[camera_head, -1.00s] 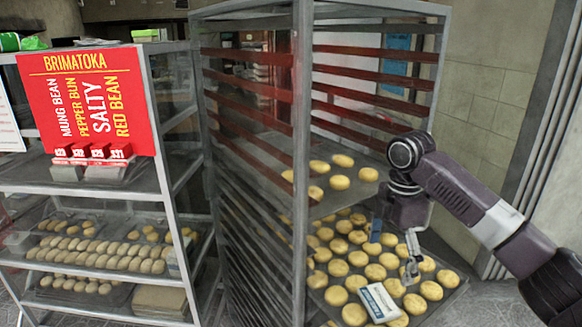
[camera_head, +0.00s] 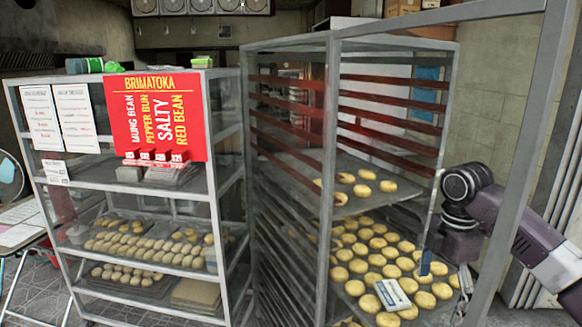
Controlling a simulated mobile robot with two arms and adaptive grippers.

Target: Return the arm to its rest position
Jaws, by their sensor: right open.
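My right arm comes in from the right edge, and its gripper (camera_head: 463,292) hangs open at the right side of the tray rack (camera_head: 333,130). The gripper is small and partly behind a grey metal post, and nothing shows between its fingers. Just left of it, a tray of round yellow buns (camera_head: 377,262) carries a white and blue packet (camera_head: 392,294) lying on the buns. Whether the gripper touches the tray edge cannot be told. My left gripper is not in view.
The grey metal post (camera_head: 515,165) slants across the right foreground. A higher tray holds a few buns (camera_head: 366,190). A shelf unit with a red sign (camera_head: 160,115) and bun trays stands at left. Floor (camera_head: 40,280) shows at lower left.

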